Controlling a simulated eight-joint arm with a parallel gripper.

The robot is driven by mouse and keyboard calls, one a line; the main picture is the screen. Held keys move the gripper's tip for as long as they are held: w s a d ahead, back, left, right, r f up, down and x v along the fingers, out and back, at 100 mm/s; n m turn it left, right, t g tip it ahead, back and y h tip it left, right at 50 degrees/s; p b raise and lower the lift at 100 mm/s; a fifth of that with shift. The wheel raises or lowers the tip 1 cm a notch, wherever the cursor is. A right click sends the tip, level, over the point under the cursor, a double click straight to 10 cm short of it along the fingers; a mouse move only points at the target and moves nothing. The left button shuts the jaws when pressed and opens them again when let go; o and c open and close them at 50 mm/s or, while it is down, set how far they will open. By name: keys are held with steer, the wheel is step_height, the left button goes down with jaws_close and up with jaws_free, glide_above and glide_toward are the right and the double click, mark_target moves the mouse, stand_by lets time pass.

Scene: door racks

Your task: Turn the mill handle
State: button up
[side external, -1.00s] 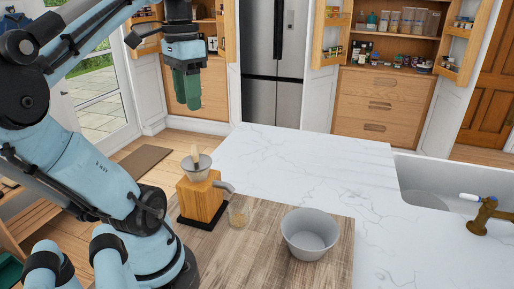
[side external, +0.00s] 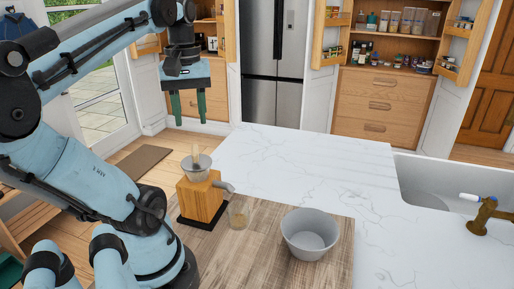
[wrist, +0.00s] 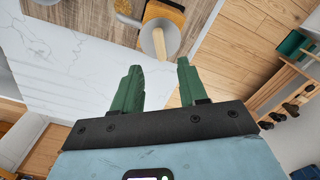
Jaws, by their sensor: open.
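The mill (side external: 202,199) has an orange wooden body with a grey metal hopper and spout, and stands upright on a dark base at the left of the wooden board. Its handle (side external: 195,153), a pale wooden peg, rises above the hopper. In the wrist view the handle (wrist: 159,42) shows at the top, just beyond the fingertips and between their lines. My gripper (side external: 190,121) points down above the mill, apart from it, with clear space between fingertips and handle. Its green fingers are spread and empty, as the wrist view also shows (wrist: 158,68).
A small glass jar (side external: 239,214) stands under the mill's spout. A grey bowl (side external: 310,240) sits to its right on the wooden board (side external: 262,238). The white marble counter (side external: 300,160) behind is clear up to the sink (side external: 430,175).

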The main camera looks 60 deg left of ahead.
mark_target(195, 148)
step_height(195, 148, down, 8)
stand_by(0.4)
jaws_close()
